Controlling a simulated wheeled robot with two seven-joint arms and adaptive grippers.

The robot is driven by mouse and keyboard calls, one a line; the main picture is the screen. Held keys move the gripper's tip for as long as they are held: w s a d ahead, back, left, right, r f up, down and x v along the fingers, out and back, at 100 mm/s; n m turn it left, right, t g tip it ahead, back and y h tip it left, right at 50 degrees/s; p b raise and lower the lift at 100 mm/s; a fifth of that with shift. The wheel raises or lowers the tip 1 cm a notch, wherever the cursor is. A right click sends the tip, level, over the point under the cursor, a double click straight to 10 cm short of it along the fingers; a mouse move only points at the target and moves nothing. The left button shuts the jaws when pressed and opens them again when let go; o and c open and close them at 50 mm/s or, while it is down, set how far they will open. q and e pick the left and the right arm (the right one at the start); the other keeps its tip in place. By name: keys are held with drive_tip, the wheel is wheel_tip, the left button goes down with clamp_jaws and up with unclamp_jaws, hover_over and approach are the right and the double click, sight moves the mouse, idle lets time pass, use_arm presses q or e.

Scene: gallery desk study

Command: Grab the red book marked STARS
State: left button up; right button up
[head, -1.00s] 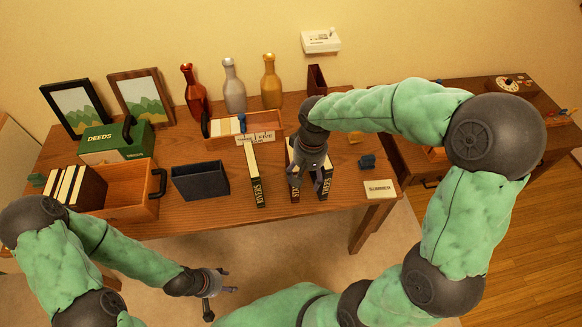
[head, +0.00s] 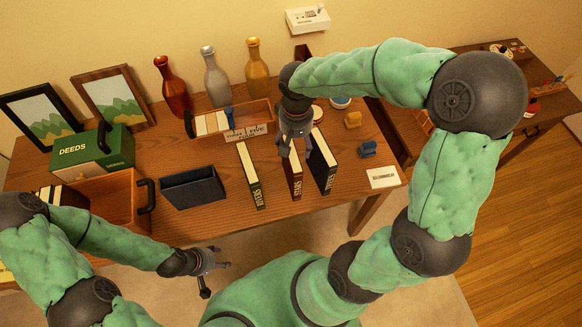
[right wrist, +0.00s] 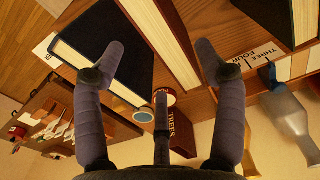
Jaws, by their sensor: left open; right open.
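The red book marked STARS (head: 296,185) lies on the desk between two dark books, its lettered spine toward me. My right gripper (head: 295,152) is open above the far part of this book and hides some of it. In the right wrist view, the red book (right wrist: 163,30) runs between the two spread fingers, with its pages showing. The left finger overlaps the dark book beside it, and the other finger is over bare desk. I see no grip on the book. My left gripper (head: 220,262) is open and empty in front of the desk, over the floor.
The RIVERS book (head: 254,190) is to the left, a dark book (head: 325,170) close to the right. Behind are a wooden tray (head: 262,112) and bottles (head: 212,80). A dark open box (head: 195,190) lies left; a blue block (head: 368,149) and card (head: 383,178) lie right.

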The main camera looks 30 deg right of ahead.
sight(294, 151)
drive_tip(key=shift+f, duration=0.3)
drive_tip(key=shift+w+a+f+b, duration=0.15)
drive_tip(key=shift+f+b, duration=0.85)
drive_tip(key=shift+f, duration=1.65)
drive_tip(key=shift+r, duration=0.1)
drive_tip(key=shift+c, duration=0.3)
drive_tip(key=shift+w, duration=0.1)
clamp_jaws()
